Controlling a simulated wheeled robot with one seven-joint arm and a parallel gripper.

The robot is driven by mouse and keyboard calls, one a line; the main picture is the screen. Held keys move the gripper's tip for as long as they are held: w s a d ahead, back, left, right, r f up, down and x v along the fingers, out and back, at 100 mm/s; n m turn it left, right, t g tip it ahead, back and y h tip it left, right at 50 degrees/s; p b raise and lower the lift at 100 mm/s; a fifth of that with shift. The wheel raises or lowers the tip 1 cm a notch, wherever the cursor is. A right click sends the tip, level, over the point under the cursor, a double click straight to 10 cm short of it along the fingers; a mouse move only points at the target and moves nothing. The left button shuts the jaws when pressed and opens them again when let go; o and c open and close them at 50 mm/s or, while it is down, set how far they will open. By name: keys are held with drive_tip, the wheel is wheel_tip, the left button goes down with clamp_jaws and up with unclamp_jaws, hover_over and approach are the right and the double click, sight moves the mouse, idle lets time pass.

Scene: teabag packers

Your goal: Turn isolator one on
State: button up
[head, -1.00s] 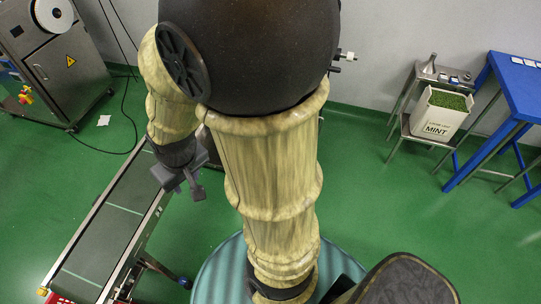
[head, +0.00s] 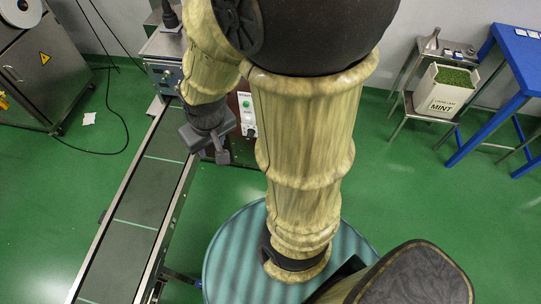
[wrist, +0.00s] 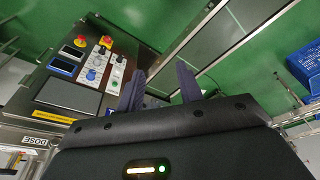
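One plate has a blue knob (wrist: 91,74); another plate (wrist: 117,75) stands closer to my fingers. I cannot tell which control is isolator one, and the labels are too small to read. My gripper (wrist: 161,84) has its two fingers apart with nothing between them, beside the panel's right edge. In the head view my gripper (head: 213,147) hangs over the conveyor's right side, left of a pale control plate (head: 247,113).
A conveyor (head: 140,205) runs below and left of my arm. A steel machine box (head: 165,62) stands at its far end, and a steel cabinet (head: 42,70) at far left. A mint box (head: 443,92) and blue table (head: 515,75) stand right. Green floor is open between.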

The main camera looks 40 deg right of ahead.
drive_tip(key=shift+o, duration=1.3)
drive_tip(key=shift+s, duration=0.2)
drive_tip(key=shift+o, duration=1.2)
drive_tip(key=shift+s+f, duration=0.1)
drive_tip(key=shift+f, duration=0.1)
drive_tip(key=w+d+f+m+t+h+b, duration=0.1)
drive_tip(key=w+d+f+b, duration=0.25)
drive_tip(key=f+b, duration=0.65)
drive_tip(key=w+d+f+m+t+h+b, duration=0.15)
drive_tip(key=w+f+b, duration=0.4)
drive_tip(key=f, duration=0.75)
drive_tip(key=w+d+f+m+t+h+b, duration=0.1)
drive_tip(key=w+d+f+t+b, duration=0.15)
drive_tip(key=f+b, duration=0.8)
drive_tip(key=s+d+f+t+h+b, duration=0.1)
drive_tip(key=d+f+h+b, duration=0.2)
drive_tip(key=f+b, duration=0.5)
drive_tip(key=s+d+f+n+t+h+b, duration=0.1)
drive_tip(key=d+f+h+b, duration=0.3)
drive_tip(key=f+b, duration=0.5)
drive_tip(key=s+d+f+n+t+h+b, duration=0.1)
drive_tip(key=d+f+b, duration=0.5)
drive_tip(key=f, duration=0.8)
drive_tip(key=shift+f+t+h+b, duration=0.2)
drive_tip(key=shift+t+h+b, duration=0.3)
drive_tip(key=shift+h+b, duration=0.65)
drive_tip(key=shift+n, duration=0.25)
drive_tip(key=shift+w+d, duration=0.1)
drive_tip(key=shift+d, duration=0.05)
